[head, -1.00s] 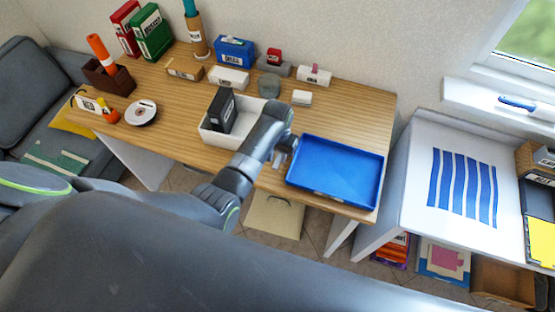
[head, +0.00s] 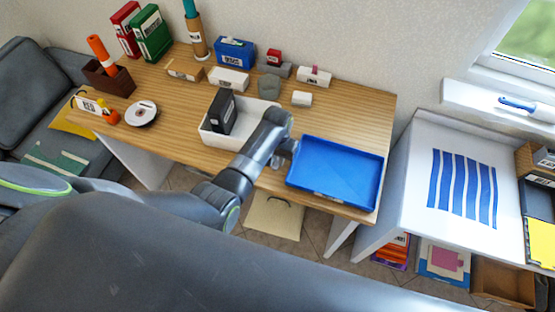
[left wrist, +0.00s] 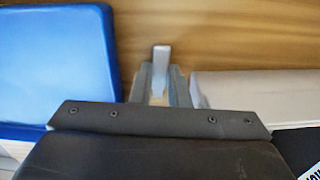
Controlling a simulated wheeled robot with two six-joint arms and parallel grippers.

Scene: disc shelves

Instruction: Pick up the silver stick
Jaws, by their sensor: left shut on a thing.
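My left gripper (head: 282,158) is at the front part of the wooden desk, between the white bin and the blue tray. In the left wrist view its two fingers (left wrist: 162,84) are shut on the silver stick (left wrist: 161,60), a small pale grey bar whose end sticks out beyond the fingertips. The rest of the stick is hidden between the fingers. In the head view the stick cannot be told apart from the gripper. My right gripper is not in view.
The blue tray (head: 308,193) is empty, just right of the gripper; the white bin (head: 216,139), holding a black box file (head: 222,112), is to its left. Small boxes and binders line the desk's back. A white side table (head: 419,160) stands to the right.

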